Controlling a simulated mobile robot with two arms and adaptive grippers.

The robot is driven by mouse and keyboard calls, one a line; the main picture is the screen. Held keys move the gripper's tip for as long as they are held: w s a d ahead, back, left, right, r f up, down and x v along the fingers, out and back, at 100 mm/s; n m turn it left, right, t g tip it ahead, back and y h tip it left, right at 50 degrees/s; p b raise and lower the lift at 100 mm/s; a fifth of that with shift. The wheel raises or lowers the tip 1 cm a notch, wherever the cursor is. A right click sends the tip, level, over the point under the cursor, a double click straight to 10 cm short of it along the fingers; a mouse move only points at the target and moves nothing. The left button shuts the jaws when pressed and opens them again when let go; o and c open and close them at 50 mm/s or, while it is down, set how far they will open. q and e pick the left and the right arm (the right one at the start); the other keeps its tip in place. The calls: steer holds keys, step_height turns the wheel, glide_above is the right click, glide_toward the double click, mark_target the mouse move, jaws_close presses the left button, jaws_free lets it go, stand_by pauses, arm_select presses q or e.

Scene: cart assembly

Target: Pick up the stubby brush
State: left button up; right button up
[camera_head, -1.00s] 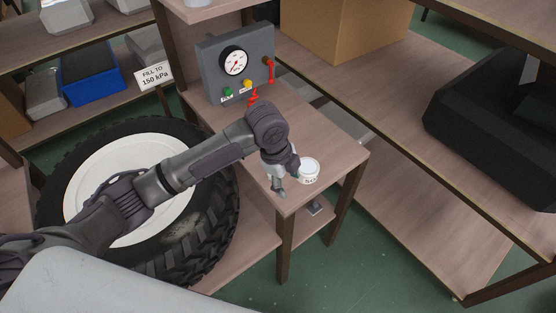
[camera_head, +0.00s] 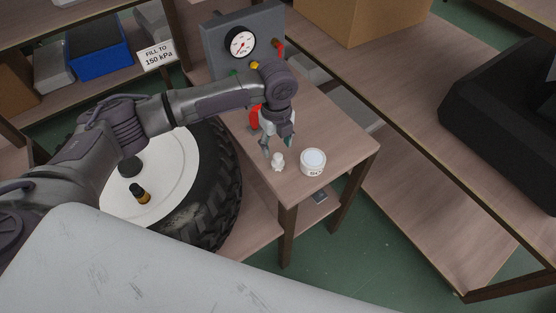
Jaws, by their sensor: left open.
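A small white stubby object (camera_head: 278,162) stands on the wooden table near its front corner. It may be the stubby brush, but it is too small to make out bristles. A white round jar (camera_head: 313,162) with a label stands just to its right. My left gripper (camera_head: 277,146) points down over the table, open and empty, just behind and above the small white object. I cannot tell whether the fingertips touch it. My right gripper is not in view.
A grey panel with a pressure gauge (camera_head: 240,42) stands at the back of the table, partly hidden by my left arm. A big tyre (camera_head: 215,200) lies to the left. A black bin (camera_head: 505,125) and a cardboard box (camera_head: 362,15) stand on the right shelf.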

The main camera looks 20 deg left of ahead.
mark_target(278, 155)
arm_select(q)
steer(key=f, duration=0.2)
steer(key=f+p, duration=0.1)
steer(key=f, duration=0.1)
steer(key=shift+s+d+f, duration=0.1)
steer(key=shift+s+d, duration=0.1)
steer(key=shift+s, duration=0.05)
steer(key=shift+f, duration=0.55)
jaws_close()
